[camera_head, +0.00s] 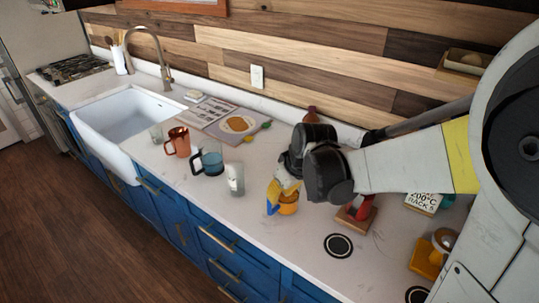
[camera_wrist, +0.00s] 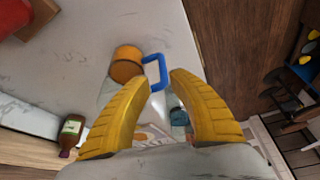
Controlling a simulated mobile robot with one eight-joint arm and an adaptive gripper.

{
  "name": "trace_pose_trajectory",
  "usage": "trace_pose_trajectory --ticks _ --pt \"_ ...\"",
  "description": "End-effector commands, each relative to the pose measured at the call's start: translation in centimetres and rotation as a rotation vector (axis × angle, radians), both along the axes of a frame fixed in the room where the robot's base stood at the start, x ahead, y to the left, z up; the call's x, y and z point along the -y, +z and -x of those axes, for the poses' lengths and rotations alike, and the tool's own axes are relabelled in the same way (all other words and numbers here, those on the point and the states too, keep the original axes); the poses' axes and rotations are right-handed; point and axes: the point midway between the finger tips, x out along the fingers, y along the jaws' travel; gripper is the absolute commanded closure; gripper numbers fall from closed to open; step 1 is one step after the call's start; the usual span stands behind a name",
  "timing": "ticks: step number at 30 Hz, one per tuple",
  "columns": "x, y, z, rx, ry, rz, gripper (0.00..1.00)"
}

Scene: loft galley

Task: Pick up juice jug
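The likely juice jug (camera_head: 289,205) is a small orange vessel with a blue handle, upright on the pale counter just below my gripper (camera_head: 284,184). My gripper hides part of its top in the head view. In the wrist view the orange body (camera_wrist: 126,66) is left of and beyond the fingertips. Its blue handle (camera_wrist: 154,65) reaches toward the gap between my yellow fingers (camera_wrist: 162,82). The fingers are apart with nothing gripped. I cannot tell whether they touch the handle.
A clear glass (camera_head: 235,179), teal mug (camera_head: 209,160) and orange-red mug (camera_head: 178,142) stand left of the jug. A red object on a wooden base (camera_head: 357,216) is to its right. A brown bottle (camera_wrist: 71,132) shows in the wrist view. Bare counter lies around the black ring (camera_head: 338,245).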

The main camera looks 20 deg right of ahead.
Motion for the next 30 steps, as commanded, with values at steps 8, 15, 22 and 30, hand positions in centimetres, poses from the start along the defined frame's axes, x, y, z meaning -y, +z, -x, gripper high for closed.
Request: trace_pose_trajectory --ticks 8,15,22,30 --pt "-0.5 -4.1 -1.6 -0.001 0.004 0.0 0.75" --pt "-0.9 -6.1 -2.4 -0.001 0.004 0.0 0.75" --pt "-1.3 -9.4 -3.7 -0.001 0.004 0.0 0.75" --pt "-1.4 -10.0 -4.0 -0.001 0.003 -0.001 0.75"
